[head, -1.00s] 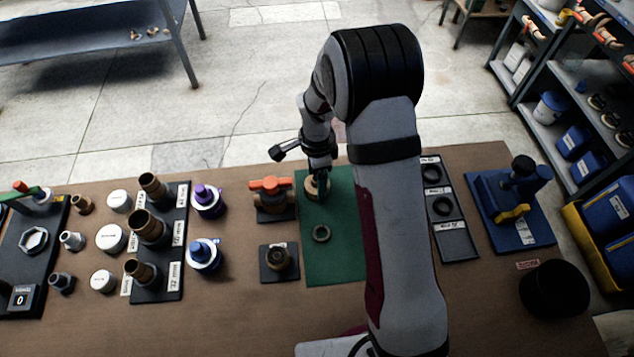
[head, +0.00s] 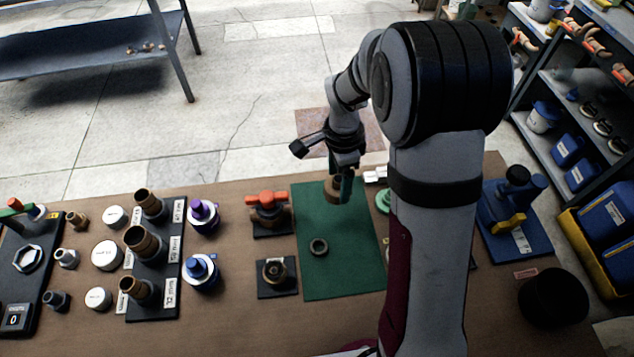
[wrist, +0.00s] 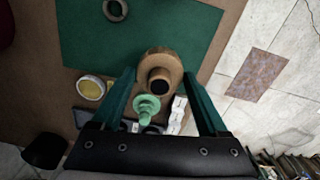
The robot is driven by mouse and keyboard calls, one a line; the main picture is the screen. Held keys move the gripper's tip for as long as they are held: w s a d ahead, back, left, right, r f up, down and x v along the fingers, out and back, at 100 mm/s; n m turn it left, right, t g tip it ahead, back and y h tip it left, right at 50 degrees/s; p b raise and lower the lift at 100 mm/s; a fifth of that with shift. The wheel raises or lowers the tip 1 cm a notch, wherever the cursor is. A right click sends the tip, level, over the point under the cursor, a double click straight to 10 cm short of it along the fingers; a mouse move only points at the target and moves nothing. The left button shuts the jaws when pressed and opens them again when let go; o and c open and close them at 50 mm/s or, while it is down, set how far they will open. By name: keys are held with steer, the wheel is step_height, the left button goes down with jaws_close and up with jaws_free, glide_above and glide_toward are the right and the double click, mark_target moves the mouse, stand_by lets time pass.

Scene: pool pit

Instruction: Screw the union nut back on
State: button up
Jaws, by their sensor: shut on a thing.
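The brass-brown union nut (wrist: 165,62) is between my gripper's fingers (wrist: 160,92) in the wrist view, its round bore facing the camera. My gripper (head: 341,190) is shut on the nut, over the far part of the green mat (head: 335,270) in the head view. The nut also shows there (head: 332,188), partly covered by a finger. I cannot tell its exact height above the mat. A small dark ring (head: 318,247) lies flat on the mat. A round brass-coloured fitting (head: 274,270) stands on a black base left of the mat.
An orange-handled valve (head: 267,208) stands left of the mat, near blue and purple fittings. A green stepped piece (wrist: 147,106) and a white item (wrist: 178,114) are beyond the nut in the wrist view. A blue vise-like stand (head: 515,215) is at right. The mat's middle is mostly clear.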

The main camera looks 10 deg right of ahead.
steer(key=s+d+r, duration=0.2)
steer(key=d+r, duration=0.1)
steer(key=d, duration=0.2)
steer(key=n, duration=1.2)
glide_above(274, 270)
steer(key=shift+f, duration=1.3)
steer(key=shift+f, duration=0.4)
steer(key=shift+f, duration=0.75)
steer(key=shift+f, duration=1.45)
steer(key=o, duration=1.2)
